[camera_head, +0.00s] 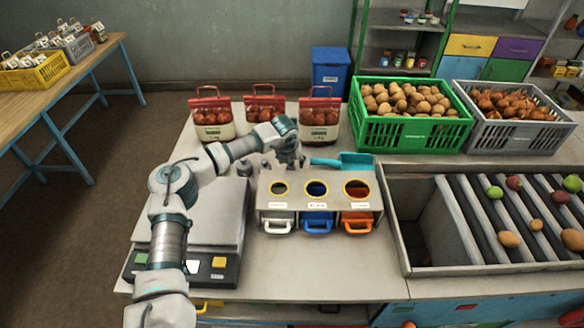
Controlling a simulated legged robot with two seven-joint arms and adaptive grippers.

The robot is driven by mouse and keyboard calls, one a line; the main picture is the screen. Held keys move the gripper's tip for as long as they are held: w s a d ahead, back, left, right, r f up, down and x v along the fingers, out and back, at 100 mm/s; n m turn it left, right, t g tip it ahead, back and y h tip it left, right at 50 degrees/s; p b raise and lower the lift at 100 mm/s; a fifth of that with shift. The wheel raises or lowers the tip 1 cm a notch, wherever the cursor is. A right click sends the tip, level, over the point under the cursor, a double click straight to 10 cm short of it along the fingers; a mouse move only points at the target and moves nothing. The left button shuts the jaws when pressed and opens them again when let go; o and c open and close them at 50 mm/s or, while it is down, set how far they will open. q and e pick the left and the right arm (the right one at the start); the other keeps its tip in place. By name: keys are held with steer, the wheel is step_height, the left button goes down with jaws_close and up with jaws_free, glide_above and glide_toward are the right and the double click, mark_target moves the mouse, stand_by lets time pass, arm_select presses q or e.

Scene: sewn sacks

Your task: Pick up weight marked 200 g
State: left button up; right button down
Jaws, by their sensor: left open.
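Several small grey weights (245,167) stand on the table behind the sorting box; their markings are too small to read, so I cannot tell which is the 200 g one. My left gripper (291,160) is open and hangs over the right part of this group, partly hiding it. I cannot tell whether its fingers touch a weight. A scale (222,215) with a grey plate stands at the left, partly covered by my left arm. My right gripper is not in view.
A teal scoop (345,162) lies just right of the gripper. The sorting box (328,205) with three round holes and small drawers stands in front. Three red-topped sacks (213,117) stand behind. Green (405,132) and grey crates and a slatted sorter (430,270) fill the right.

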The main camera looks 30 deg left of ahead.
arm_select(q)
steer(key=shift+x, duration=1.05)
steer(key=shift+a, duration=0.3)
steer(key=c, duration=1)
jaws_close()
steer(key=shift+d, duration=0.1)
steer(key=shift+r, duration=0.1)
